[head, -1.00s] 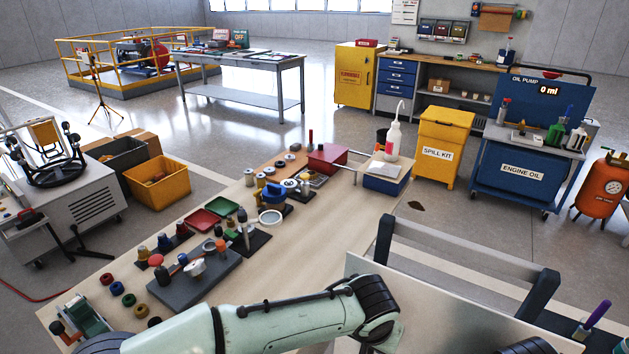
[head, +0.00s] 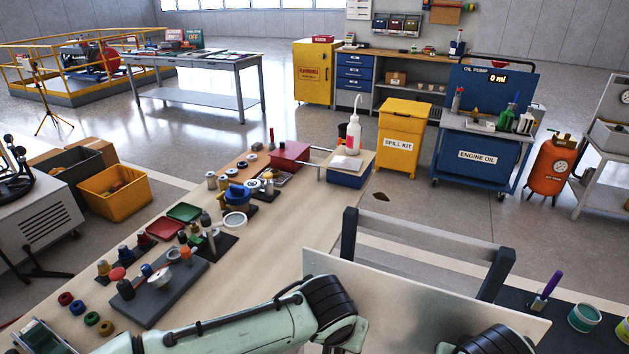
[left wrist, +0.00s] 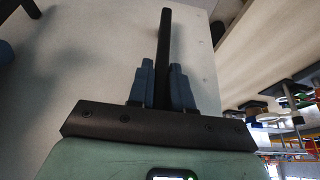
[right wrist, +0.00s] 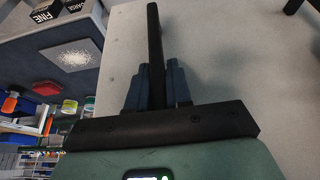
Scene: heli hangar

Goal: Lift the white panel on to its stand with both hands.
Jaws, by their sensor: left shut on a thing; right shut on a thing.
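The white panel (head: 410,302) stands at the lower right of the head view, on my side of its stand. The stand (head: 415,262) has dark posts and grey crossbars, and its upper part shows behind the panel's top edge. I cannot tell whether panel and stand touch. In the left wrist view, my left gripper (left wrist: 161,85) is shut on a dark bar-like handle (left wrist: 165,40) in front of the panel's pale face. In the right wrist view, my right gripper (right wrist: 157,85) is shut on a similar dark handle (right wrist: 153,40). In the head view the panel's lower part is hidden.
A long workbench (head: 275,250) with several tools and parts lies left of the panel. A dark surface right of the stand holds a purple-handled tool (head: 547,290) and tins (head: 584,317). A yellow spill kit cabinet (head: 402,135) and a blue engine oil cart (head: 490,160) stand beyond.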

